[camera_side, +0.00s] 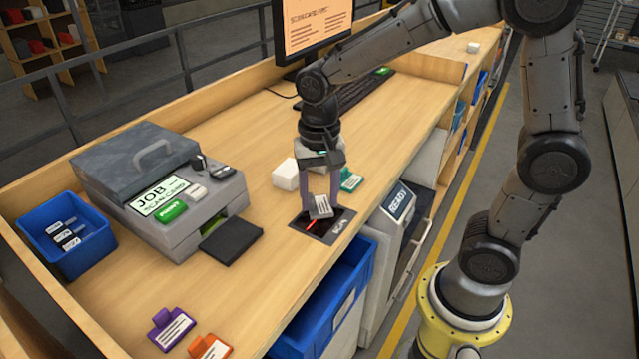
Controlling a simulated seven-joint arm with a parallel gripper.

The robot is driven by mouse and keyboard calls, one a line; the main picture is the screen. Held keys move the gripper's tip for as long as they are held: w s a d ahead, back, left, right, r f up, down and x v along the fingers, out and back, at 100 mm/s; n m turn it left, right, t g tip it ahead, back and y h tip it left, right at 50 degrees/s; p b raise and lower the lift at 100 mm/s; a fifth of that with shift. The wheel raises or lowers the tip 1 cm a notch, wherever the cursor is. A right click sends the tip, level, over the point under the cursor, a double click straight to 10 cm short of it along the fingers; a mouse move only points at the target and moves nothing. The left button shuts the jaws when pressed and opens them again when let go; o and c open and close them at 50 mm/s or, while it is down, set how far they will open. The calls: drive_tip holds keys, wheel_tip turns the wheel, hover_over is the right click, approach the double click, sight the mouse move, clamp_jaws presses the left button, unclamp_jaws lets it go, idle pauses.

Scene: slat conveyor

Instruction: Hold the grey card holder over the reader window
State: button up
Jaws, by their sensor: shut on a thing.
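The grey card holder (321,207) is tilted, with a white printed label facing the camera. My gripper (321,201) points down and is shut on it. The reader window (332,229) is a dark panel set in the wooden counter, marked with the word SCAN. The holder is over the far left part of the window, and a red light line shows on the panel just below it. The holder hides part of the window. I cannot tell how large the gap between holder and window is.
A white block (286,175) and a green holder (351,180) stand close behind my gripper. A grey job box (165,190) stands left, with a black pad (231,242) before it. Purple (171,329) and orange (211,347) holders lie at the front. A blue bin (325,300) is below the counter edge.

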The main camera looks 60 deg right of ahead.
drive_tip(key=shift+f, duration=0.4)
drive_tip(key=shift+r, duration=3)
